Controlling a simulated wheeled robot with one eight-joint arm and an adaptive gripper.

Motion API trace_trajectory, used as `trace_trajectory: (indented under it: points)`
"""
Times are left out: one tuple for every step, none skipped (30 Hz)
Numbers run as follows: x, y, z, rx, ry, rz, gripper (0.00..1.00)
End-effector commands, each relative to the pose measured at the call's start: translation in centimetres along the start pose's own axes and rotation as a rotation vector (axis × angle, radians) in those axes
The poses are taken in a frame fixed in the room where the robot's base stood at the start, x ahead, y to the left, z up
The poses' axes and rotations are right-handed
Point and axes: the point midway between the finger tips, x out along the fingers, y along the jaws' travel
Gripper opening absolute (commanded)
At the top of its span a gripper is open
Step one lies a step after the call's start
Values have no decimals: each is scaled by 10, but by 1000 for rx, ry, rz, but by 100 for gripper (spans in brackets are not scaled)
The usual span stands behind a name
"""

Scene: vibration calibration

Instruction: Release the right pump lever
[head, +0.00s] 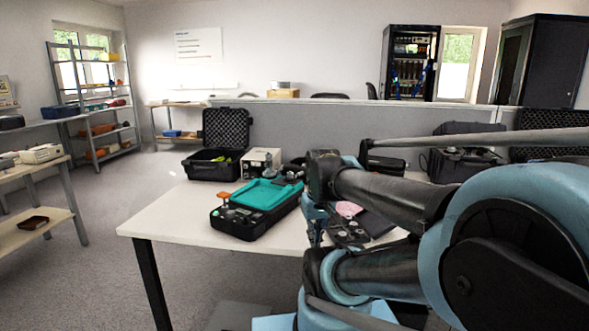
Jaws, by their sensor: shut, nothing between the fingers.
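My arm comes in from the right and its end hangs over the table. My gripper (316,238) points down at the table's middle, small and partly covered by my own arm links; its fingers look close together, with nothing seen between them. I cannot make out a right pump lever for certain. A black case with a teal panel (268,194) lies open on the white table (165,222), left of my gripper. An orange knob (224,196) stands at its left end. A dark device with round parts (346,233) lies just right of the gripper, partly hidden by my arm.
An open black foam-lined case (222,130) and a beige box instrument (261,161) stand at the table's back. A pink item (348,209) lies near my arm. The table's front left is bare. A grey partition (285,132) runs behind. Shelves (97,100) stand far left.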

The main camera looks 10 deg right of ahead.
Motion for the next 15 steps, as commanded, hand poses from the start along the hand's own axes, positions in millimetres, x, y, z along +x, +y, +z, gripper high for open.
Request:
trace_trajectory:
  points:
    - [-11,0,-15,-18,2,-6,0]
    - [-17,0,-24,-30,4,-10,0]
    - [-24,0,-37,-48,6,-16,0]
    - [-30,0,-47,-63,8,-20,0]
    - [-36,-1,-57,-76,10,-25,0]
    - [-43,-1,-70,-95,13,-32,0]
    - [-47,-1,-80,-110,15,-36,0]
    - [-52,0,-90,-123,17,-40,0]
    - [-58,0,-103,-142,20,-45,0]
    - [-62,0,-114,-155,22,-50,0]
    - [-66,0,-124,-169,25,-55,0]
    - [-71,1,-138,-188,28,-60,0]
    - [-75,2,-148,-201,31,-64,0]
    - [-78,2,-159,-215,33,-68,0]
    - [-82,3,-173,-234,37,-73,0]
